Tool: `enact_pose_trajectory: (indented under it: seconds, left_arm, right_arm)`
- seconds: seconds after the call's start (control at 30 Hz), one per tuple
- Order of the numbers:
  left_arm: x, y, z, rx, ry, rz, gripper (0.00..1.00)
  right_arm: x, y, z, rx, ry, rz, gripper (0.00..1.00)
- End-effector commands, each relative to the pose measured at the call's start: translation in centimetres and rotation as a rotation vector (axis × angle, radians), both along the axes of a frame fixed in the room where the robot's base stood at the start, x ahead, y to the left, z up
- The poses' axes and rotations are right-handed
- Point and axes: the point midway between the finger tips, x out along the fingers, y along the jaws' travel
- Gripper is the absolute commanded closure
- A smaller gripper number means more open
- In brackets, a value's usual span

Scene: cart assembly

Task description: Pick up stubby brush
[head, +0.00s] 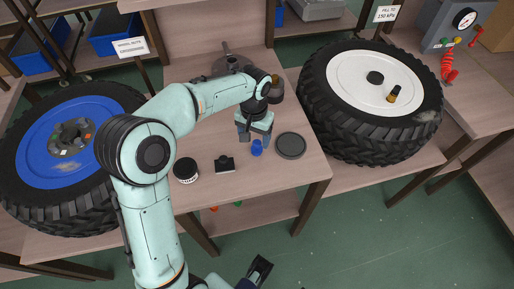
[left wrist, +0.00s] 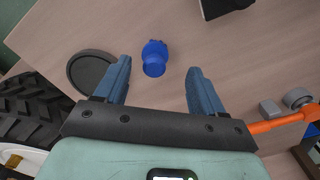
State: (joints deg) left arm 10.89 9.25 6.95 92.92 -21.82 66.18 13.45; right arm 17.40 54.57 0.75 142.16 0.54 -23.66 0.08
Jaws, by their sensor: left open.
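My left gripper (head: 254,137) is open over the front of the wooden table (head: 240,185). A small blue piece with a round end and a knobbed top (head: 257,148) lies just in front of the fingers. In the left wrist view the blue piece (left wrist: 154,58) shows between the two open fingertips (left wrist: 158,64), nearer the left one, with no visible contact. I cannot tell for certain whether it is the stubby brush. A dark gripper, apparently my right one (head: 259,271), shows partly at the bottom edge, low over the floor; its jaw opening is unclear.
A dark round disc (head: 290,145) lies right of the blue piece. A black block (head: 224,163) and a black-and-white round piece (head: 186,170) lie to its left. An orange handle (left wrist: 283,122) shows in the left wrist view. Large tyres with a blue hub (head: 50,170) and white hub (head: 350,75) flank the table.

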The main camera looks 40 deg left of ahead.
Motion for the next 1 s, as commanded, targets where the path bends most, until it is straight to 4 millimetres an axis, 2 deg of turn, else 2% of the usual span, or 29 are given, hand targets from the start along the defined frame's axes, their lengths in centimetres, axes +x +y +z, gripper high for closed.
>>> enact_pose_trajectory:
  seconds: [0.3, 0.6, 0.67, 0.7, 0.8, 1.0]
  left_arm:
    - [0.6, -0.6, -4.5, 0.0, 0.004, -0.001, 0.31]
    - [0.6, -0.6, -4.9, 0.0, 0.001, -0.001, 0.31]
    - [0.6, -0.6, -4.9, 0.0, 0.001, -0.001, 0.47]
    - [0.6, -0.6, -4.9, 0.0, 0.001, -0.001, 0.6]
    - [0.6, -0.6, -4.9, 0.0, 0.001, -0.001, 0.91]
    - [0.7, -0.6, -4.9, 0.0, 0.001, -0.001, 0.92]
  right_arm:
    - [0.3, 0.0, -0.8, -0.001, -0.01, -0.002, 0.57]
    - [0.3, 0.0, -0.8, -0.001, -0.012, -0.002, 0.57]
    - [0.3, 0.0, -0.7, -0.001, -0.012, -0.002, 0.57]
    - [0.3, 0.0, -0.7, -0.001, -0.012, -0.003, 0.57]
    - [0.3, 0.0, -0.8, -0.001, -0.012, -0.003, 0.57]
    - [0.3, 0.0, -0.8, -0.001, -0.012, -0.003, 0.57]
